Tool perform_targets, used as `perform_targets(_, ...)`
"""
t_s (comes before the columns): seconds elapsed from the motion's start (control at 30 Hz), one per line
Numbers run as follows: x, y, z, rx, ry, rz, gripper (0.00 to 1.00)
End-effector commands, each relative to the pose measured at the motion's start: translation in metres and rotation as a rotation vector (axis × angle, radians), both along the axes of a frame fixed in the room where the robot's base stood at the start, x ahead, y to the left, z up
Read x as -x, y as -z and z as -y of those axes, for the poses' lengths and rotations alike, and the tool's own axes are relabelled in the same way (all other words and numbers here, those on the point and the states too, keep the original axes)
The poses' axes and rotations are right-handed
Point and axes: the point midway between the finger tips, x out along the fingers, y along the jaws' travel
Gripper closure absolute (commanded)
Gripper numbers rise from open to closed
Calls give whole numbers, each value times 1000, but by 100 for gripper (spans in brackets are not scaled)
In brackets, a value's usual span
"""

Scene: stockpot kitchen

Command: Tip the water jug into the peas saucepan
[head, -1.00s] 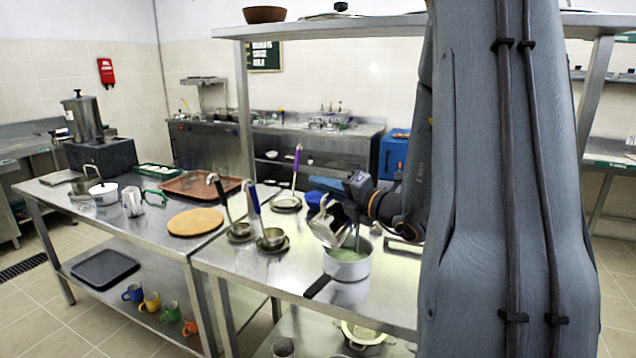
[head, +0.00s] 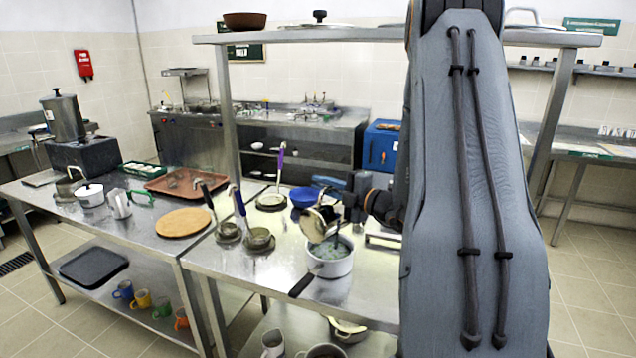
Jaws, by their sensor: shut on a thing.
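A white saucepan (head: 331,269) with a dark handle stands on the steel table. Its greenish contents show in the open top with a bluish, watery look. My gripper (head: 344,210) is shut on the metal water jug (head: 313,227). The jug is steeply tilted above the saucepan, with its mouth turned down over the left part of the pan. The jug is off the table. The fingers are small and partly hidden by the jug, and I cannot make out a stream of water clearly.
Ladles (head: 259,238) on rests stand left of the saucepan. A blue bowl (head: 303,197) is behind the jug. A round wooden board (head: 184,222) and a brown tray (head: 185,184) lie on the left table. A shelf (head: 300,36) runs overhead. The table front near the saucepan is clear.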

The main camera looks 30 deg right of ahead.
Motion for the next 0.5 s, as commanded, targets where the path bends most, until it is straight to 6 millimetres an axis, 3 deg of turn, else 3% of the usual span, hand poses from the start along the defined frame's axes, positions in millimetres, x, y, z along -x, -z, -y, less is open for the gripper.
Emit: perform_targets(0.5, -12, -5, 37, -229, 0, -76, 100)
